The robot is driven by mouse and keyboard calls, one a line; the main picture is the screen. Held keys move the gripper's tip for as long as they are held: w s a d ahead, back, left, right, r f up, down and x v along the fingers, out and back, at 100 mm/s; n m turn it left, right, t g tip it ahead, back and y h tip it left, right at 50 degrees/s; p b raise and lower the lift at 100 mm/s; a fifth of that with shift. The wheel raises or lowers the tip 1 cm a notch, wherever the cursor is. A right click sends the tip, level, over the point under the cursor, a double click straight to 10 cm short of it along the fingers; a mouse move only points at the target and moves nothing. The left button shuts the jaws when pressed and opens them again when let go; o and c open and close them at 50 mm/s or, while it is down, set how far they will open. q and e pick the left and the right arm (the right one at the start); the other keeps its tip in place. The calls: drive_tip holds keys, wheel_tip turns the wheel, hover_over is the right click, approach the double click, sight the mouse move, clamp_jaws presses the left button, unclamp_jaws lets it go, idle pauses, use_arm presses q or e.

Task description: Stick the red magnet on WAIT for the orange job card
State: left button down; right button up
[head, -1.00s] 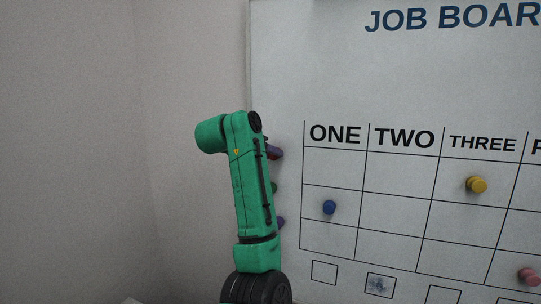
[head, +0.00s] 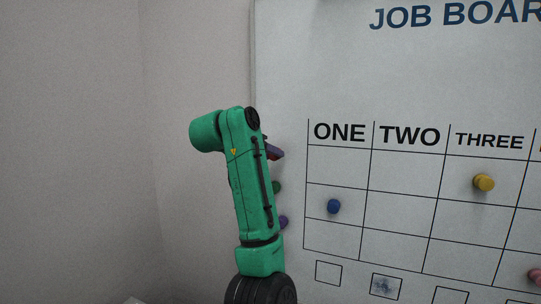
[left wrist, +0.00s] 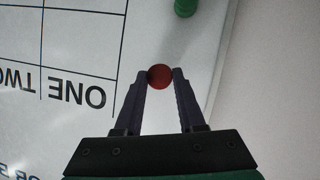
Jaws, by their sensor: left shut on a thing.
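My left gripper (left wrist: 160,74) is shut on the red magnet (left wrist: 160,82), a round red piece held between the fingertips in the left wrist view. In the head view the left gripper (head: 276,153) is mostly behind my green arm, at the left margin of the job board (head: 330,70), and the magnet cannot be made out there. The board also shows in the left wrist view (left wrist: 60,25), upside down. Columns ONE, TWO and THREE show. I see no WAIT label and no orange job card. My right gripper is not in view.
A green magnet (head: 276,187) and a purple magnet (head: 283,222) sit on the board's left margin. In the grid are a blue magnet (head: 333,206) under ONE and a yellow magnet (head: 484,183) under THREE. A pink magnet (head: 535,276) is cut by the right edge.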

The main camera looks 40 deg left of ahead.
use_arm(q)
drive_tip(key=shift+s+d+f+b, duration=0.1)
drive_tip(key=shift+s+d+b, duration=0.1)
drive_tip(key=shift+s+b, duration=0.2)
drive_tip(key=shift+s+d+b, duration=0.15)
drive_tip(key=shift+s+b, duration=0.1)
drive_tip(key=shift+s, duration=0.25)
drive_tip(key=s, duration=0.2)
drive_tip(key=s+d+b, duration=0.1)
drive_tip(key=s, duration=0.1)
drive_tip(key=shift+d, duration=0.15)
drive_tip(key=shift+w, duration=0.1)
idle(0.9)
